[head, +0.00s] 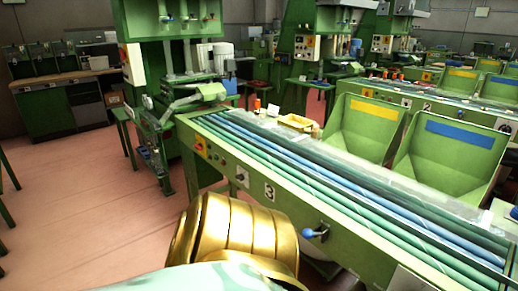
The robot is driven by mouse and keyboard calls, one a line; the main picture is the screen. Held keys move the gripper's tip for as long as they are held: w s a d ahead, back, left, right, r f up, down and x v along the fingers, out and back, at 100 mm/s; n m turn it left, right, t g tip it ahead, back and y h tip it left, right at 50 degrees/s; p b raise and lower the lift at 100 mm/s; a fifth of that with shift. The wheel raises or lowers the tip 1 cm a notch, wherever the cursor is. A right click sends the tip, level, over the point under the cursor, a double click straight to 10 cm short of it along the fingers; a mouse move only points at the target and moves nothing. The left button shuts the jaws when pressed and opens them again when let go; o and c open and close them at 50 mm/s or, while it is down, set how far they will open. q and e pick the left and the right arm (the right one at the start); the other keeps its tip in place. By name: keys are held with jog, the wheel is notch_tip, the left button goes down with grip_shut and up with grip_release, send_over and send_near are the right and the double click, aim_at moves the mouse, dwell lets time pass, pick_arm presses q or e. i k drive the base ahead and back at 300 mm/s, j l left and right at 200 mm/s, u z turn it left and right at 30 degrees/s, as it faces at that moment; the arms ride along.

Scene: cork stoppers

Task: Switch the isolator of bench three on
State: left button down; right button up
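Bench three (225,183) is a long green bench running from the middle of the head view to the lower right, with a white "3" plate (270,191) on its front. Near its far left end is a small red-on-yellow switch (199,147), which looks like an isolator. A dark rotary knob on a white plate (242,175) sits between that switch and the "3". The setting of either is too small to tell. A blue-tipped lever (311,233) sticks out farther right. Neither of my grippers is in view.
Green bins (366,126) stand behind the bench's blue and green strips. A green machine (170,85) stands beyond that end. Reddish floor (85,185) is open at left. A gold rounded part fills the lower middle.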

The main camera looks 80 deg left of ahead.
aim_at(199, 147)
jog(key=i+l+u, duration=0.1)
jog(key=u, duration=1.75)
jog(key=j+u, duration=0.25)
jog(key=u, duration=0.15)
jog(key=j+u, duration=0.25)
jog(key=u, duration=0.15)
jog(key=i+j+u, duration=0.1)
jog(key=u, duration=0.35)
jog(key=k+l, duration=0.2)
jog(key=l, duration=0.2)
jog(key=i+j, duration=0.3)
jog(key=i, duration=0.2)
jog(key=i+j+u, duration=0.1)
jog(key=i+j, duration=0.25)
jog(key=i, duration=0.15)
jog(key=i+j, duration=0.25)
jog(key=i, duration=0.25)
jog(key=i+j+u, duration=0.1)
jog(key=i+j, duration=0.2)
jog(key=i, duration=0.2)
jog(key=i+j+u, duration=0.1)
jog(key=i+j, duration=0.15)
jog(key=i, duration=0.3)
